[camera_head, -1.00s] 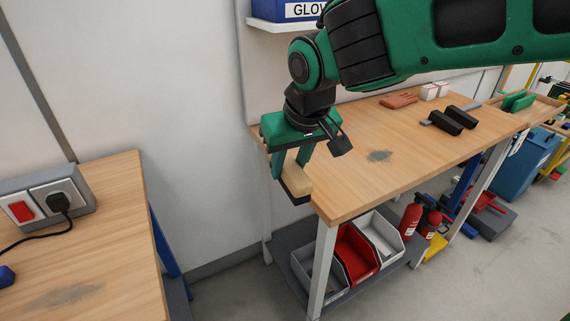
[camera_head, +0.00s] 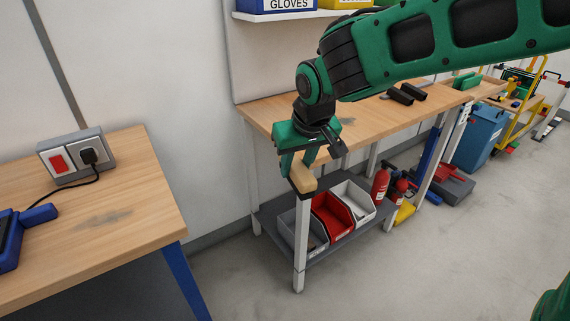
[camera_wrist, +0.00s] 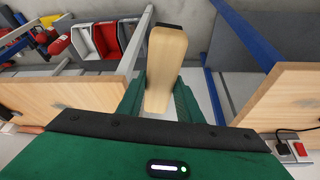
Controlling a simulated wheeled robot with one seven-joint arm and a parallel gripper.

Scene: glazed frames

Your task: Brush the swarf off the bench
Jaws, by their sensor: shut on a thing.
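My gripper (camera_head: 300,165) is shut on a brush (camera_head: 303,180) with a pale wooden body and a dark end. In the wrist view the brush (camera_wrist: 166,62) stands out from between the green fingers. In the head view they appear before the near left corner of the far bench (camera_head: 375,124). A grey patch of swarf (camera_head: 105,219) lies on the near left bench (camera_head: 140,240).
A socket box (camera_head: 76,157) with plug and cable, and a blue item (camera_head: 12,240), sit on the left bench. Black blocks (camera_head: 405,93) lie on the far bench. Bins (camera_head: 332,215) and red extinguishers (camera_head: 380,186) stand below it. Floor shows between the benches.

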